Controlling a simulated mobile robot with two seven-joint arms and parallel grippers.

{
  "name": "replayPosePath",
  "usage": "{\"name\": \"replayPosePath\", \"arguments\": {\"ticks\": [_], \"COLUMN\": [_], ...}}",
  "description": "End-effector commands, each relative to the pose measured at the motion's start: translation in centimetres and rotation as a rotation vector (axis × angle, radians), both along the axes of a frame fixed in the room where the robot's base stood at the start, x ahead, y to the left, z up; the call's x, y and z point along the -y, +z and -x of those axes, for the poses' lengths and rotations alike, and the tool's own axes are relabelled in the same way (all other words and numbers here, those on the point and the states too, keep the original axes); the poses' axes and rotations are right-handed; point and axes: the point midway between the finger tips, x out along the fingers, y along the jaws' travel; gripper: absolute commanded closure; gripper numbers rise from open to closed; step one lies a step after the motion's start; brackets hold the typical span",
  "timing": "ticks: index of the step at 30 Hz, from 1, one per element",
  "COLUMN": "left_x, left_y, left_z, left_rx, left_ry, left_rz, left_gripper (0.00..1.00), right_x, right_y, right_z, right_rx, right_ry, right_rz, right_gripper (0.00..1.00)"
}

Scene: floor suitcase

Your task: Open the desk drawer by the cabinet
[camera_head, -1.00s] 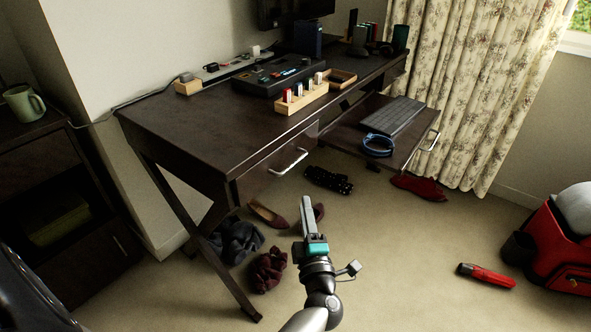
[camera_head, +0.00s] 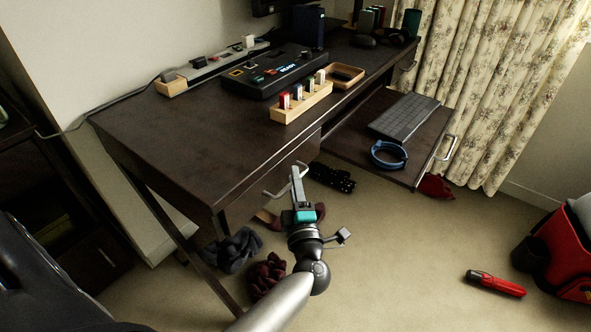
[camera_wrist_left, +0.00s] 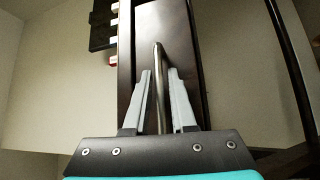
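The dark wooden desk (camera_head: 190,145) has a drawer front (camera_head: 262,182) under its near edge, with a pale metal bar handle (camera_head: 273,194). The drawer looks shut in the head view. My left gripper (camera_head: 297,172) is at this handle. In the left wrist view the handle (camera_wrist_left: 160,60) runs between the two grey fingers of my left gripper (camera_wrist_left: 161,78). The fingers stand apart, with a narrow gap visible on each side of the bar. The dark cabinet (camera_head: 78,205) stands at the left. My right gripper is not in view.
A pulled-out tray with a keyboard (camera_head: 404,115) and blue band (camera_head: 388,154) juts out right of the drawer. Dark clothes (camera_head: 232,250) lie under the desk. A red tool (camera_head: 495,283) and red bag (camera_head: 565,255) lie right.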

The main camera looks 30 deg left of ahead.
Motion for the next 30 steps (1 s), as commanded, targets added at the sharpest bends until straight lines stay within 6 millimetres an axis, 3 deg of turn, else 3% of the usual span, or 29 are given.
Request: {"name": "replayPosePath", "arguments": {"ticks": [9,16,30], "left_x": [-0.06,-0.05,-0.05], "left_y": [0.01,0.02,0.03], "left_z": [0.02,0.02,0.0], "left_rx": [-0.001,0.0,0.001], "left_ry": [0.0,0.0,0.0], "left_rz": [0.001,0.0,0.001], "left_gripper": [0.76,1.0,1.0], "right_x": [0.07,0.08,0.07], "right_y": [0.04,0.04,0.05], "right_z": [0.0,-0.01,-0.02], "right_rx": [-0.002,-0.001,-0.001], "right_ry": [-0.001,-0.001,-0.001], "right_rz": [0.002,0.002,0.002], "right_gripper": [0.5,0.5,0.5]}}
